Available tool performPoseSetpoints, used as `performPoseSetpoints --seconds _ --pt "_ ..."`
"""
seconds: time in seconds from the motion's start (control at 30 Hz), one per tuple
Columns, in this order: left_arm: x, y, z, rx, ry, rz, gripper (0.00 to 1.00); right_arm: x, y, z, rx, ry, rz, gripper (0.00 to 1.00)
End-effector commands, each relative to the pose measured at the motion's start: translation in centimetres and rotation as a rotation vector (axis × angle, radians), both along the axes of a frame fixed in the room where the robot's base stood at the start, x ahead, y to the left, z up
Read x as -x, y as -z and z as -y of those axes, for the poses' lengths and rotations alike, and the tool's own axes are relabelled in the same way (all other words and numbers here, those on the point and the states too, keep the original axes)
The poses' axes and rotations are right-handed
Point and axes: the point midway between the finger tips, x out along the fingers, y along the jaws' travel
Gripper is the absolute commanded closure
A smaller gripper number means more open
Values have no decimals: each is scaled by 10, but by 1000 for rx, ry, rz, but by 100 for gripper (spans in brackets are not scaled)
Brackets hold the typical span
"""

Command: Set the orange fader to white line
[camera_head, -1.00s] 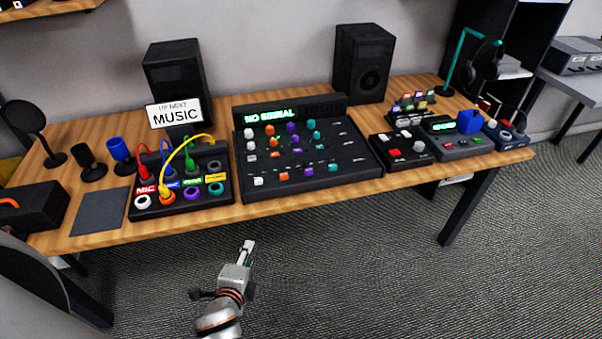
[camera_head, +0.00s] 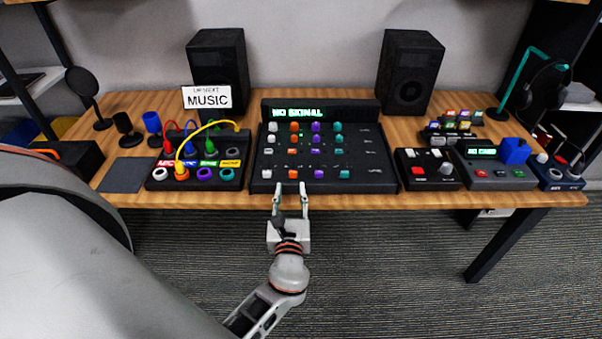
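The black mixer (camera_head: 375,178) stands in the middle of the table, with columns of white, orange, purple and teal controls. The orange fader (camera_head: 293,174) is the lowest orange cap, near the panel's front edge, level with the white, purple and teal caps beside it. Faint pale marks show around the faders, but I cannot tell which is the white line. My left gripper (camera_head: 290,189) is at the mixer's front edge, just short of the orange fader. Its two fingers are apart with nothing visible between them. My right gripper is not in view.
A patch box (camera_head: 160,184) with coloured cables stands left of the mixer. A small black switch box (camera_head: 440,182) and a grey box (camera_head: 515,180) stand to the right. Two speakers (camera_head: 217,70) (camera_head: 410,72) stand behind. Floor in front of the table is clear.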

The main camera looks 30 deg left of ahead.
Motion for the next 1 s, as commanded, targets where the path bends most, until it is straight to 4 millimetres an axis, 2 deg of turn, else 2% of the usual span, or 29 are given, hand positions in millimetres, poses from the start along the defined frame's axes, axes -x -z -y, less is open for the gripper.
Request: performPoseSetpoints --seconds 0.17,0.6,1.0 --pt "-12 -3 -2 -44 6 -10 67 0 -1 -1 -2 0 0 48" --pt "-63 -3 -34 -40 6 -9 67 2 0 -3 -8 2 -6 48" --pt "-69 -2 -38 -36 6 -9 67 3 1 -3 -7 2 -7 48"
